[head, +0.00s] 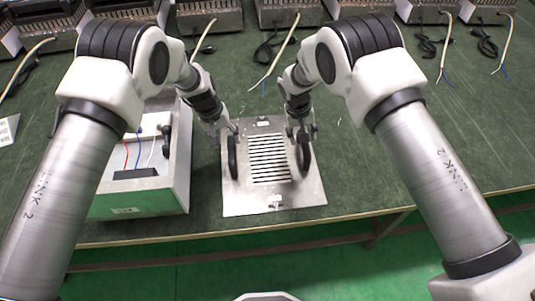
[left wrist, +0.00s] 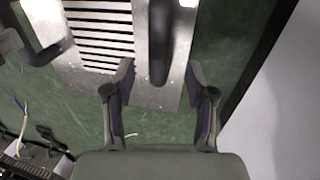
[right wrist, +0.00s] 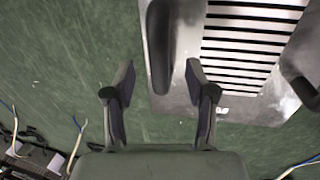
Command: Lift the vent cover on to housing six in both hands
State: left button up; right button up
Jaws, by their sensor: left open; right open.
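The vent cover (head: 270,200) is a flat metal plate with a row of dark slots, lying on the green bench. It has a black left handle (head: 232,157) and a black right handle (head: 304,160). My left gripper (head: 224,138) is open at the left handle, whose end shows between its fingers (left wrist: 160,78) in the left wrist view. My right gripper (head: 302,134) is open at the right handle, which shows ahead of its fingers (right wrist: 160,78) in the right wrist view. An open green housing (head: 181,180) with wires inside stands left of the cover; its number is unreadable.
Several metal units (head: 210,18) with loose cables line the back of the bench. A white cable (head: 275,62) ends behind the cover. The green bench top (head: 375,150) is clear to the right. The bench's front edge is close to the cover.

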aim_at(230, 147)
pick_arm(q)
jog(key=f, duration=0.2)
jog(key=d+f, duration=0.1)
jog(key=f, duration=0.1)
jog(key=shift+f, duration=0.1)
pick_arm(e)
jog(key=f, duration=0.2)
jog(key=d+f, duration=0.1)
jog(key=f, duration=0.1)
jog(key=shift+f, duration=0.1)
pick_arm(q)
jog(key=shift+d+f, duration=0.15)
jog(key=shift+f, duration=0.5)
pick_arm(e)
jog(key=shift+d+f, duration=0.15)
jog(key=shift+f, duration=0.5)
pick_arm(q)
grip_shut()
pick_arm(e)
grip_shut()
pick_arm(q)
jog(key=shift+r, duration=0.1)
pick_arm(e)
jog(key=shift+r, duration=0.1)
